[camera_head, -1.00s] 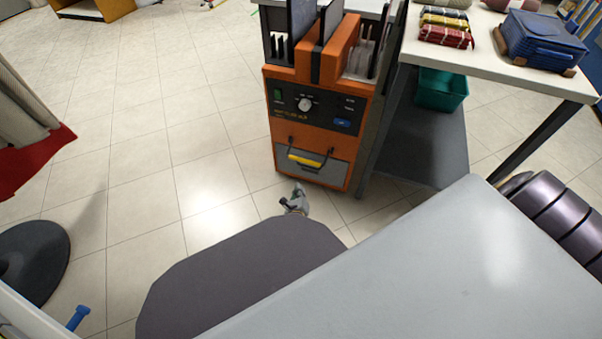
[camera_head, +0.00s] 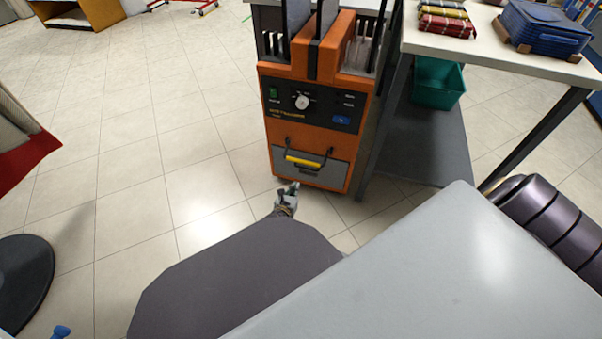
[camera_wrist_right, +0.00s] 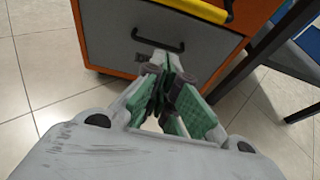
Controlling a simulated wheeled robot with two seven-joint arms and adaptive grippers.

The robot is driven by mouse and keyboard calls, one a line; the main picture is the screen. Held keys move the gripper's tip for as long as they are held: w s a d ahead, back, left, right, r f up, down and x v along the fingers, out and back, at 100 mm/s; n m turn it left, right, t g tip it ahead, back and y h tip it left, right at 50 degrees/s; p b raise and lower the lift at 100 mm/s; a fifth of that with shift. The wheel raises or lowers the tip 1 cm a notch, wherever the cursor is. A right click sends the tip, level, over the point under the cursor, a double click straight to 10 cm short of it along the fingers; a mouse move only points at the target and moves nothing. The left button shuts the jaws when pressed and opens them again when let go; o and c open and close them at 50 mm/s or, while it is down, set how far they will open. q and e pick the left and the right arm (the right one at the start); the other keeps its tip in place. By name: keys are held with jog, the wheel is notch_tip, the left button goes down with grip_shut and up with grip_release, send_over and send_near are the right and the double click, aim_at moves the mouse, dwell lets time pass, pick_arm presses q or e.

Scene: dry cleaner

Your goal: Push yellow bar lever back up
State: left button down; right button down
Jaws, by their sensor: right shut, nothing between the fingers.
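The orange machine (camera_head: 312,120) stands on the floor ahead. Its yellow bar lever (camera_head: 304,161) hangs on dark side arms in front of the grey lower panel (camera_head: 336,170). In the right wrist view the yellow bar (camera_wrist_right: 206,10) is partly cut off at the top edge. My right gripper (camera_head: 291,188) is below and slightly left of the lever in the head view, apart from it. In the wrist view its green-padded fingers (camera_wrist_right: 164,70) are shut and empty, pointing toward the black handle (camera_wrist_right: 160,41) on the grey panel; contact cannot be told. My left gripper is not in view.
A white table (camera_head: 490,45) with folded cloths (camera_head: 447,22) and a blue case (camera_head: 540,35) stands to the right, with a green bin (camera_head: 437,84) on its lower shelf. A dark round base (camera_head: 22,280) is at left. The tiled floor left of the machine is clear.

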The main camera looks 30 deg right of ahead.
jog(key=shift+w, duration=0.1)
